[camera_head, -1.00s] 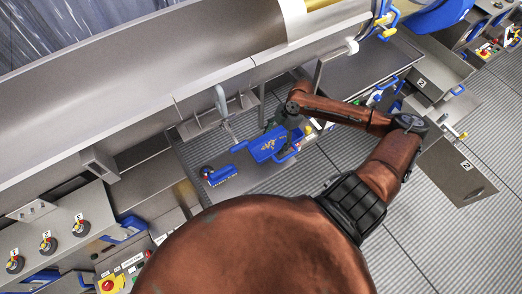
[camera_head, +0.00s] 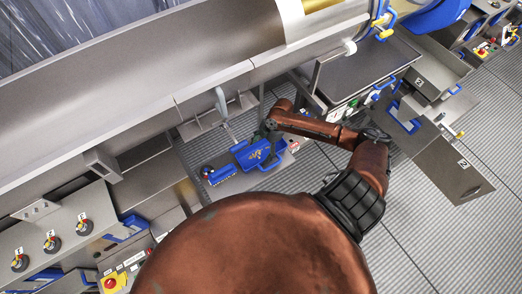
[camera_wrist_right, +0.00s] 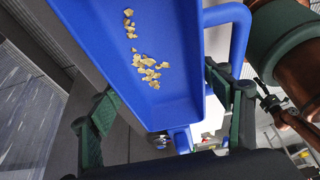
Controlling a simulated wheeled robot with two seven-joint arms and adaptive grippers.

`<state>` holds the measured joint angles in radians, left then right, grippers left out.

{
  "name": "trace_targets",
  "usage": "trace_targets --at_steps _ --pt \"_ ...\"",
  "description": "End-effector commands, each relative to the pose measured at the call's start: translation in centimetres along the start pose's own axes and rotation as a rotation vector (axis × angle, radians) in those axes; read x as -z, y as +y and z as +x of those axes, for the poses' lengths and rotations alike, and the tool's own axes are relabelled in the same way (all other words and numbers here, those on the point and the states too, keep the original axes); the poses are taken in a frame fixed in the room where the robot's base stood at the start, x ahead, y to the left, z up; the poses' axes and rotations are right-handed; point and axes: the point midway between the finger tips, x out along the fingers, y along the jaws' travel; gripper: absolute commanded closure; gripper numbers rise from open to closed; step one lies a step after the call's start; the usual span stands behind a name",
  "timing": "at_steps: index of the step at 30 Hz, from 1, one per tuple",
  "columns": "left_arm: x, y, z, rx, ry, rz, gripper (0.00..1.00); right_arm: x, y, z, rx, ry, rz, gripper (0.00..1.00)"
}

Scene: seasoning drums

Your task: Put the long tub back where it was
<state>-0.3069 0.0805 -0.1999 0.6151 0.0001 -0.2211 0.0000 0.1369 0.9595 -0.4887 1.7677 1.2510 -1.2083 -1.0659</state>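The long tub (camera_head: 258,153) is blue, with yellow crumbs inside, and sits low in front of the machine in the head view. In the right wrist view the long tub (camera_wrist_right: 170,45) fills the upper middle, with its handle (camera_wrist_right: 238,35) on the right. My right gripper (camera_wrist_right: 165,85) has one finger against each side wall, the right finger in the gap by the handle. In the head view my right gripper (camera_head: 268,127) is at the tub's far edge, its fingertips too small to make out. My left gripper is not in view.
The long steel trough (camera_head: 120,90) runs behind. Open steel bins (camera_head: 450,170) stand at right. Knobs and a red button (camera_head: 110,283) are at lower left. Ribbed floor (camera_head: 300,190) is clear.

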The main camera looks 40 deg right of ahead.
Motion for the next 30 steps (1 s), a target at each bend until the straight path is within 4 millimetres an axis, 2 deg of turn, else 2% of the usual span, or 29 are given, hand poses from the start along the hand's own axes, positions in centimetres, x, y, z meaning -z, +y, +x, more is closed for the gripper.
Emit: trace_targets --at_steps 7,17,23,30 --pt "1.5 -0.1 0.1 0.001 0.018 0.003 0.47 -0.1 -0.1 0.1 0.002 -0.001 0.002 0.11" --pt "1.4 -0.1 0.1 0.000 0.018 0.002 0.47 -0.1 0.0 -0.2 0.000 -0.001 0.001 0.11" --pt "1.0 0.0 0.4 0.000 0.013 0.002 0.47 -0.2 0.0 -2.7 0.000 -0.004 -0.002 0.11" --pt "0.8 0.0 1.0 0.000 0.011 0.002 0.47 -0.2 0.0 -7.8 0.000 -0.004 0.001 0.11"
